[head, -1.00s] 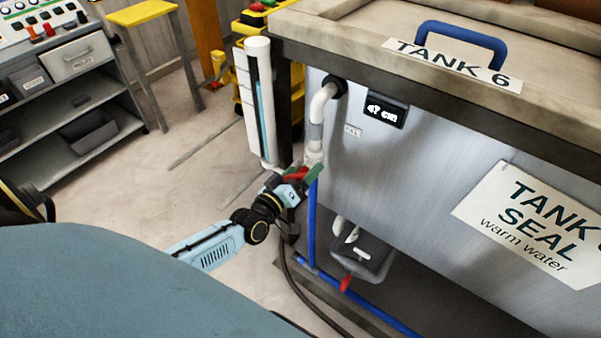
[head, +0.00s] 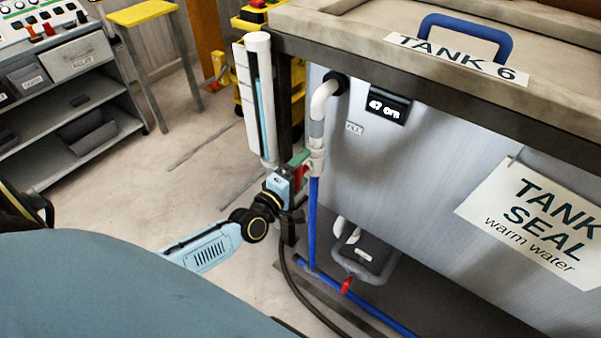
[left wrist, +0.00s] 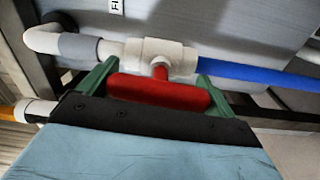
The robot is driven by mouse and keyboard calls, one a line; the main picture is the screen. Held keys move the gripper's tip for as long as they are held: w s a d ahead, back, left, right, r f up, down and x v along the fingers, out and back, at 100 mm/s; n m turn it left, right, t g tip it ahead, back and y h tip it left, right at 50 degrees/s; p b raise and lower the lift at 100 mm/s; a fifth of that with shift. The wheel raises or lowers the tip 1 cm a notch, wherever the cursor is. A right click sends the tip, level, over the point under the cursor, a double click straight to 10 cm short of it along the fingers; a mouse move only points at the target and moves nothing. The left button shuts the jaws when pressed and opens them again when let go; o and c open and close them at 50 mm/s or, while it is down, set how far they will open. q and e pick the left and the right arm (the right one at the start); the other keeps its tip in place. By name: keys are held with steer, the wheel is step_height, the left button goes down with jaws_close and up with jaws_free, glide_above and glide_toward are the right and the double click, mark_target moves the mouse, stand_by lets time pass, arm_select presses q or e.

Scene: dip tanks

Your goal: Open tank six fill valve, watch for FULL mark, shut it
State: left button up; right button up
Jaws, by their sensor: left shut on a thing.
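The tank 6 fill valve has a white body (left wrist: 160,56) on the pipe and a red handle (left wrist: 160,92). My left gripper (left wrist: 155,78) has its green fingers at the two ends of the handle and is shut on it. In the left wrist view the handle lies along the pipe. In the head view, the red handle (head: 300,178) is partly hidden by my left gripper (head: 299,168). The sight tube (head: 258,62) beside the tank shows a teal column; I cannot make out a FULL mark. The tank display (head: 387,106) appears to read 47 cm. My right gripper is not in view.
The blue pipe (head: 313,220) runs down from the valve to the floor, where another red handle (head: 347,285) sits. Tank 6 (head: 420,160) fills the right.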

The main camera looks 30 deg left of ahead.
arm_select(q)
steer(key=shift+n, duration=0.5)
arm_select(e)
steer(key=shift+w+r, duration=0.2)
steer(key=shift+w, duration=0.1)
arm_select(q)
steer(key=o, duration=0.7)
steer(key=shift+s, duration=0.6)
steer(key=s+a+p, duration=0.1)
steer(key=s, duration=1.1)
steer(key=shift+s+p, duration=0.15)
steer(key=shift+p, duration=0.25)
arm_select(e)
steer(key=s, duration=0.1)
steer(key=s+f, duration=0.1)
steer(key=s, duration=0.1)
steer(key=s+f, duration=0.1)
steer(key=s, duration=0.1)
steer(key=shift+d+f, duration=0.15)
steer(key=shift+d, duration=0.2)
